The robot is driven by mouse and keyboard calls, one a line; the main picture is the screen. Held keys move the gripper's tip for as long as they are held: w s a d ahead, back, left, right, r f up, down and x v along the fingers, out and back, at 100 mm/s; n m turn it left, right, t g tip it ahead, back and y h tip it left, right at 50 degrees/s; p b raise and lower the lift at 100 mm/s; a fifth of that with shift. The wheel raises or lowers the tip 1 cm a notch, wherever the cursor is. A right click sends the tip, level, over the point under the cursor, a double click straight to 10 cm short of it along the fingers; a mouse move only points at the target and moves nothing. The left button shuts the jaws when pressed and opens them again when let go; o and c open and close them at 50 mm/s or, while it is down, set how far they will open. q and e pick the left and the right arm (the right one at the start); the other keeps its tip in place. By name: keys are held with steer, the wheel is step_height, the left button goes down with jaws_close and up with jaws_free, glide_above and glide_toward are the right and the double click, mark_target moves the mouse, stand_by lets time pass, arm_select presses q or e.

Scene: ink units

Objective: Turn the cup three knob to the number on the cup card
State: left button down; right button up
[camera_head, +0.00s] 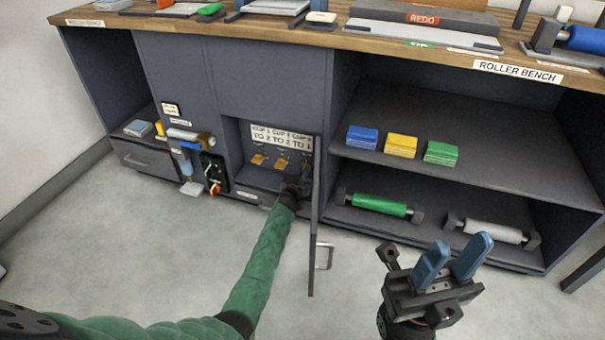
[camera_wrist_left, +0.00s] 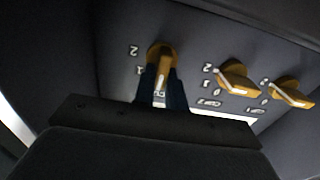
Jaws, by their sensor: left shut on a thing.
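The cup card (camera_head: 282,137) is at the back of the open cabinet; its right-hand column appears to read "TO 1". Two orange knobs, the left one (camera_head: 258,159) and the middle one (camera_head: 281,162), show below it. The cup three knob (camera_wrist_left: 162,54) is at the left in the wrist view, between my left gripper's fingers (camera_wrist_left: 161,86), with its white line pointing down the picture. A 2 and a 1 show to its left; its other markings are hidden by the fingers. In the head view my left gripper (camera_head: 298,188) is inside the cabinet. My right gripper (camera_head: 458,250) is open and empty.
The cabinet door (camera_head: 316,225) stands open just right of my left arm. Right of it are shelves with blue (camera_head: 362,137), yellow (camera_head: 401,145) and green (camera_head: 440,153) blocks, and green (camera_head: 378,205) and grey (camera_head: 492,231) rollers. The floor in front is clear.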

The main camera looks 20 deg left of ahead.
arm_select(q)
steer(key=shift+m, duration=0.3)
steer(key=m, duration=0.2)
steer(key=m+b, duration=0.1)
steer(key=m, duration=0.1)
steer(key=shift+d+f, duration=0.15)
steer(key=shift+d, duration=0.05)
steer(key=shift+d+f+m+b, duration=0.15)
steer(key=shift+m+b, duration=0.4)
steer(key=shift+m, duration=1.55)
steer(key=c, duration=1.4)
jaws_free()
steer(key=shift+c, duration=0.2)
steer(key=shift+s, duration=0.1)
